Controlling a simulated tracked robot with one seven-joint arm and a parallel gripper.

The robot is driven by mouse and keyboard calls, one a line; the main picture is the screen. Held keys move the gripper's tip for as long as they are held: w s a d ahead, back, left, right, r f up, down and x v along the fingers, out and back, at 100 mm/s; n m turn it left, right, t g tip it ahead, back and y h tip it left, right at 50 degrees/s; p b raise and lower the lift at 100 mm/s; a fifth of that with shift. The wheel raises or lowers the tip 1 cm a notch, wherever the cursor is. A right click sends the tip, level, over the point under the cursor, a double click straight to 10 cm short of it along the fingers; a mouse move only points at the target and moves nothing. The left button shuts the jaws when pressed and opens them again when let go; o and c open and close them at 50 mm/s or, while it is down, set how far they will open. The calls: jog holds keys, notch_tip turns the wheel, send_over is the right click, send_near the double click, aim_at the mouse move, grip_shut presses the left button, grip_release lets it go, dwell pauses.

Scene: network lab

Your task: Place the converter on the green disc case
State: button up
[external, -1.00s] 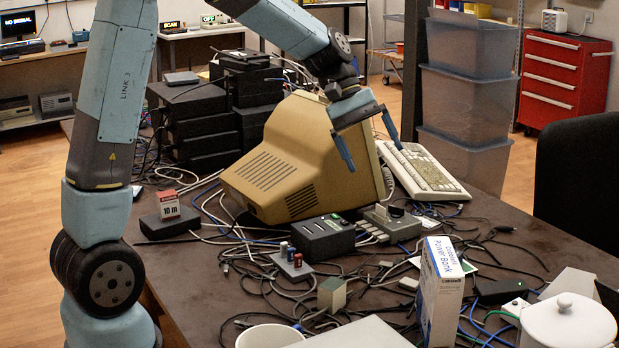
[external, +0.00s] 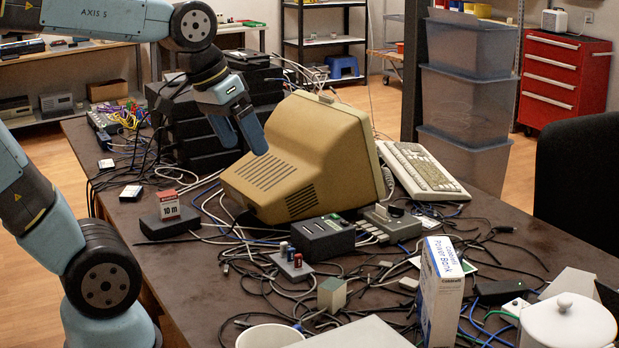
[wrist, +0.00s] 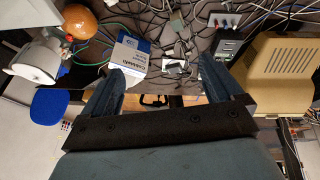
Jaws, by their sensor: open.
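My gripper (external: 245,147) hangs open and empty, pointing down, in front of or above the left of the beige monitor (external: 300,165); the depth is unclear. In the wrist view its two fingers (wrist: 168,88) are spread with nothing held between them. I cannot clearly identify the green disc case; a flat piece with a green edge (external: 467,267) shows partly behind the power bank box.
The white-and-blue power bank box (external: 440,295) stands upright at the near right. A white lidded pot (external: 568,322) is at the right corner, and a white mug (external: 268,337) at the front edge. Cables cover much of the table. Stacked black units (external: 205,120) stand left of the monitor.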

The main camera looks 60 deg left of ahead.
jog(key=shift+m+t+y, duration=0.5)
jog(key=shift+m+t, duration=0.1)
jog(key=shift+m, duration=0.2)
jog(key=shift+s+a+f, duration=0.1)
jog(key=shift+s+a, duration=0.05)
jog(key=shift+s, duration=0.55)
jog(key=shift+s+a+f, duration=0.15)
jog(key=shift+s+a, duration=0.05)
jog(key=shift+s, duration=0.55)
jog(key=shift+s+a+f, duration=0.1)
jog(key=shift+s+a, duration=0.05)
jog(key=shift+s, duration=0.55)
